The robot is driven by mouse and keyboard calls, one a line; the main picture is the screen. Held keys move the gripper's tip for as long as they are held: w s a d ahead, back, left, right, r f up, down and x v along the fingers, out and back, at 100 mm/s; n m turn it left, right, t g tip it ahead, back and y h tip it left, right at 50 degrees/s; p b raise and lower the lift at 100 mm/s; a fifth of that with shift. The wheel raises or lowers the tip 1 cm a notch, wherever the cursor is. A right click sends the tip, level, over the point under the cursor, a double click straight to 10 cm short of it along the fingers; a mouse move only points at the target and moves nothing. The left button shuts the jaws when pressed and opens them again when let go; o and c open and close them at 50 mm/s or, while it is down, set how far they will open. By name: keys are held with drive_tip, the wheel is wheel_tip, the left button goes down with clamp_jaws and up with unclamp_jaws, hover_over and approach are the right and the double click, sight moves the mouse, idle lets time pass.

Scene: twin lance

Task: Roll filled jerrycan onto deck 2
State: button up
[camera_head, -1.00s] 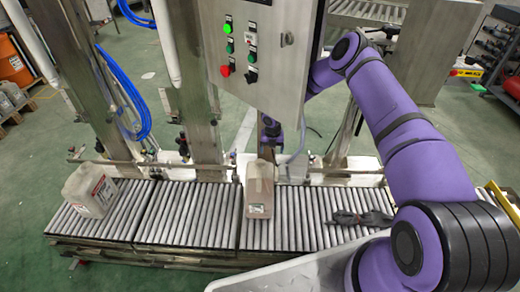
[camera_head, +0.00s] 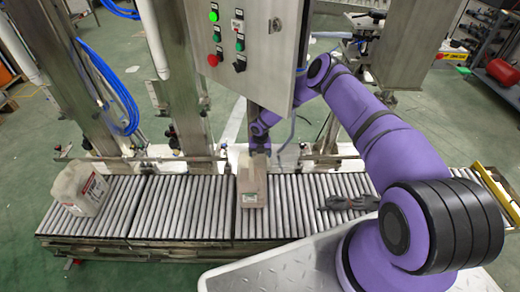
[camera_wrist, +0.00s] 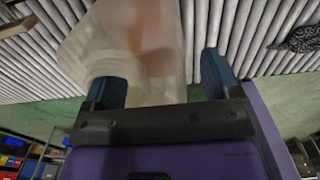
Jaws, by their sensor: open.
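A translucent jerrycan with brownish contents (camera_head: 253,190) stands on the roller deck (camera_head: 310,215), near the left end of the right section, close to the seam with the middle section. My gripper (camera_head: 260,150) is at the can's far upper side, partly hidden by the control box. In the wrist view my gripper (camera_wrist: 160,68) has its two fingers wide apart, and the jerrycan (camera_wrist: 150,30) fills the space between and beyond them. Contact is unclear. A second, whitish jerrycan (camera_head: 80,188) with a red-marked label stands on the left section.
A dark crumpled item (camera_head: 350,202) lies on the rollers right of the can. A control box (camera_head: 245,40) hangs above the deck, with metal columns (camera_head: 175,80) behind it. The middle section (camera_head: 185,205) is clear. A yellow bar (camera_head: 495,190) is at the right end.

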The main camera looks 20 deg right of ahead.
drive_tip(key=shift+f, duration=0.3)
drive_tip(key=shift+c, duration=0.4)
